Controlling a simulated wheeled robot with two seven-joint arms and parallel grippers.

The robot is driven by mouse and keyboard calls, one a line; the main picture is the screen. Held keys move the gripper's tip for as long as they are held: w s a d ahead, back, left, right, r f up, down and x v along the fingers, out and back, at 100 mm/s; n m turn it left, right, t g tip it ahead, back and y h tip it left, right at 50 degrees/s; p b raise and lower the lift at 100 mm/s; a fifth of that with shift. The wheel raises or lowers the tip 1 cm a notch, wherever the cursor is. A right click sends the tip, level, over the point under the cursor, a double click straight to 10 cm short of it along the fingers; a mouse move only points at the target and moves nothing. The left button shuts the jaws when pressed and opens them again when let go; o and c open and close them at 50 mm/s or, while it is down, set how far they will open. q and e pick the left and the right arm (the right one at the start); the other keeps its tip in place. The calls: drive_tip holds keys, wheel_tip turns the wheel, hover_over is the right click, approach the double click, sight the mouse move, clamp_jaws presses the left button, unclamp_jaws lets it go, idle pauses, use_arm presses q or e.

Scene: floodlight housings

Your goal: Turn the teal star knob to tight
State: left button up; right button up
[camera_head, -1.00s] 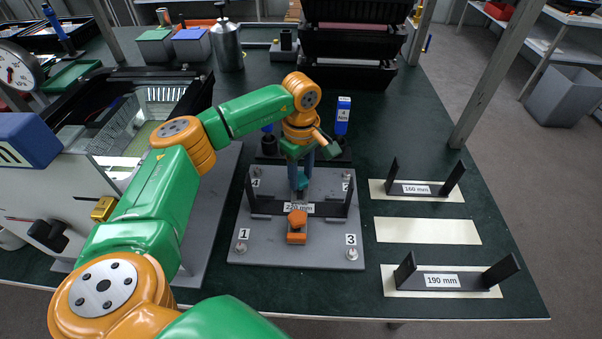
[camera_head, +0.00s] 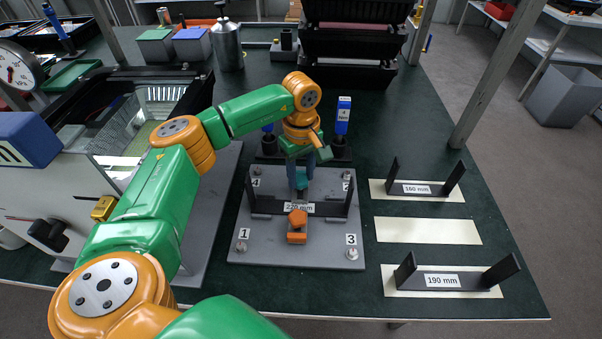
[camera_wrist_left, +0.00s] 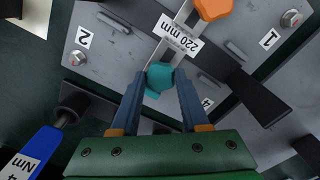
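The teal star knob (camera_head: 301,181) stands at the back of the grey plate (camera_head: 320,245), behind the black "220 mm" bracket (camera_head: 262,207). My left gripper (camera_head: 301,172) points down at it from above. In the left wrist view the two blue-grey fingers (camera_wrist_left: 160,82) lie on either side of the teal knob (camera_wrist_left: 159,77) and appear to touch it. The fingers hide part of the knob in the head view. My right gripper is not in view.
An orange knob (camera_head: 297,217) sits on the plate's front half, near numbered corner bolts. A blue "4" Nm tool (camera_head: 343,116) stands close behind the gripper. Spare brackets, 160 mm (camera_head: 420,189) and 190 mm (camera_head: 450,281), lie right. A machine (camera_head: 75,190) stands left.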

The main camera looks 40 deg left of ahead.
sight(301, 179)
use_arm(q)
drive_tip(key=o, duration=0.4)
drive_tip(key=shift+o, duration=0.2)
drive_tip(key=shift+r, duration=0.1)
wheel_tip(301, 179, up, 6)
drive_tip(key=shift+r, duration=0.15)
drive_tip(key=shift+d+r, duration=0.1)
drive_tip(key=shift+r, duration=0.25)
